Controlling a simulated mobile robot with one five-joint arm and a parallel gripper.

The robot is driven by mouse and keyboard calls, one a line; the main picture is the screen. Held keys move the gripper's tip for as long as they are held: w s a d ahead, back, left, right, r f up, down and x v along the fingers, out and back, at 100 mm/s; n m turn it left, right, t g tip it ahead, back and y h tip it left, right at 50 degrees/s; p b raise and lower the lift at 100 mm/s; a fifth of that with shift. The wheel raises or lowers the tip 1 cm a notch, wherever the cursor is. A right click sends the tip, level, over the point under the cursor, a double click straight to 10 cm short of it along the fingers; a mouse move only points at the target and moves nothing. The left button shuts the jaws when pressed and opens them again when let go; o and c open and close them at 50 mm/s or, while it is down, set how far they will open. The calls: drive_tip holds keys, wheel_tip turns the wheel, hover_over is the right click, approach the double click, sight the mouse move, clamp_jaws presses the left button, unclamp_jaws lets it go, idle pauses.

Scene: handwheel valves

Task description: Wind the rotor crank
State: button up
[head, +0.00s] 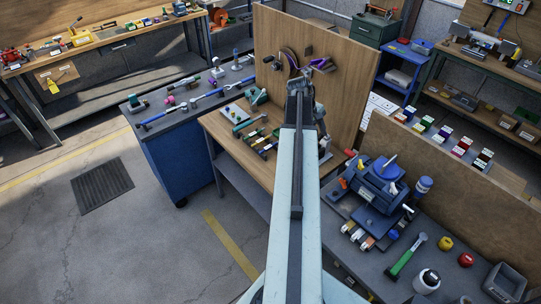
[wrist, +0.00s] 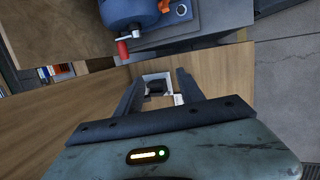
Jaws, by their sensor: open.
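The crank (wrist: 124,46) shows in the wrist view as a red grip on a short metal arm. It sits at the lower edge of a blue rounded machine body (wrist: 130,12). In the head view the blue machine (head: 378,188) stands on the right-hand bench, and a small red grip (head: 350,153) shows at its left end. My gripper (wrist: 158,78) is open, its two dark fingers apart, with the crank ahead and to the left of them, not between them. In the head view my gripper (head: 303,82) is in front of the upright wooden board, partly hidden by my arm.
An upright wooden board (head: 345,75) stands behind my gripper. A wooden bench top (head: 222,122) with tools lies left of my arm. A green-handled hammer (head: 405,257) and several small items lie on the right bench. The floor at left is open.

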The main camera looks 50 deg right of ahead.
drive_tip(key=w+a+f+t+b, duration=0.1)
drive_tip(key=w+a+f+b, duration=0.3)
drive_tip(key=w+a, duration=0.9)
drive_tip(key=shift+a+f+n+b, duration=0.35)
drive_tip(key=shift+a+f, duration=0.15)
drive_tip(key=shift+f, duration=0.5)
drive_tip(key=shift+w, duration=0.1)
